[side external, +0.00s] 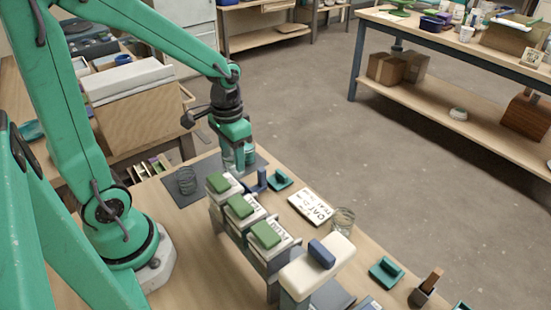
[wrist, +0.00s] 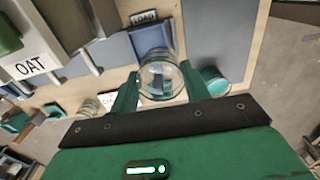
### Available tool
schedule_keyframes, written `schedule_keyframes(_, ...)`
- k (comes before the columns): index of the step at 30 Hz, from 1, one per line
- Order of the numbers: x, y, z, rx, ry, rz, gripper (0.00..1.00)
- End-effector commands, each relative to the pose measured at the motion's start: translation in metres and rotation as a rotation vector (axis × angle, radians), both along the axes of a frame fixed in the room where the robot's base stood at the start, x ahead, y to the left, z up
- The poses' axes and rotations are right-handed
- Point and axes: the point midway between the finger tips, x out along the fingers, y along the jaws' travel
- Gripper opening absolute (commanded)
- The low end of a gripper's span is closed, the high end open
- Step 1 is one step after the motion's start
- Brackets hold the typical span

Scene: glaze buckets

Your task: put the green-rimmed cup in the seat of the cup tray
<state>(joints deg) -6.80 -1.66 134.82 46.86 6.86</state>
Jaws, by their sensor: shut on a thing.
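A round teal-topped vessel (wrist: 214,80) stands just outside the right finger. It shows partly behind my gripper in the side view (side external: 251,155); I cannot tell if it is the green-rimmed cup.
White buckets with green-handled lids (side external: 240,207) stand in a row close to my gripper. Clear glasses stand on the dark mat (side external: 187,180) and farther along (side external: 343,219). A lettered card (side external: 311,206) and teal blocks (side external: 280,179) lie on the bench. A LOAD sign (wrist: 144,18) is near the held cup.

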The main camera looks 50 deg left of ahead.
Motion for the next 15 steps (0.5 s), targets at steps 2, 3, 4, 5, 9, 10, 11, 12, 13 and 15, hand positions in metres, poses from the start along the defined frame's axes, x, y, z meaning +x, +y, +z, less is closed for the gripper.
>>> schedule_keyframes(2, -0.002, -0.009, 0.001, 0.0, -0.001, -0.004, 0.34)
schedule_keyframes(3, -0.003, -0.012, 0.001, 0.0, -0.001, -0.002, 0.34)
schedule_keyframes(4, -0.004, -0.014, 0.001, 0.0, -0.001, -0.002, 0.34)
schedule_keyframes(5, -0.004, -0.016, 0.002, 0.0, -0.001, -0.002, 0.34)
schedule_keyframes(9, -0.005, -0.019, 0.002, 0.0, 0.0, 0.001, 0.34)
schedule_keyframes(10, -0.005, -0.02, 0.002, 0.0, 0.0, 0.001, 0.34)
schedule_keyframes(11, -0.005, -0.02, 0.002, 0.0, 0.0, 0.001, 0.34)
schedule_keyframes(12, -0.005, -0.019, 0.002, 0.0, 0.0, 0.001, 0.34)
schedule_keyframes(13, -0.005, -0.019, 0.001, 0.0, 0.0, 0.001, 0.34)
schedule_keyframes(15, -0.005, -0.019, 0.001, 0.0, 0.0, 0.001, 0.34)
